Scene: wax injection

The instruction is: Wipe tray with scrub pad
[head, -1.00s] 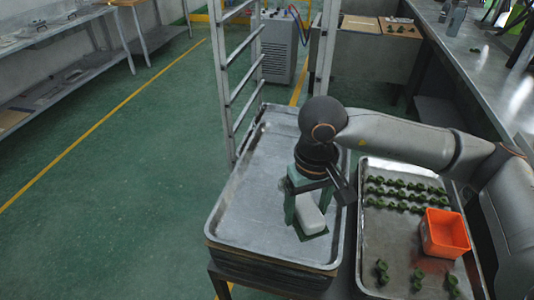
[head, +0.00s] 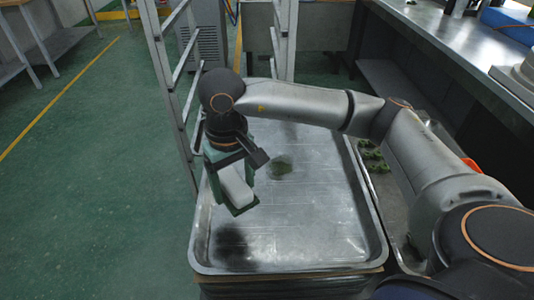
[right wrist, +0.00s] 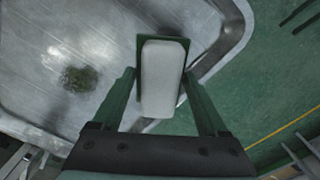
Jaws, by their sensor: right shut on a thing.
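The metal tray (head: 300,215) has a raised rim and lies on top of a stack. A dark green smudge (head: 281,166) marks its surface near the middle; it also shows in the right wrist view (right wrist: 79,78). My right gripper (head: 228,186) is shut on the scrub pad (head: 236,187), a white block with a green base. It holds the pad low at the tray's left side. In the right wrist view the pad (right wrist: 162,80) overlaps the tray's rim. I cannot tell whether its base touches the metal. My left gripper is out of view.
A metal rack (head: 172,85) stands at the tray's far left. A second tray with green pieces (head: 372,155) and an orange box (head: 470,164) lies right, partly hidden by my arm. A long counter (head: 455,50) runs along the right. Green floor is open at left.

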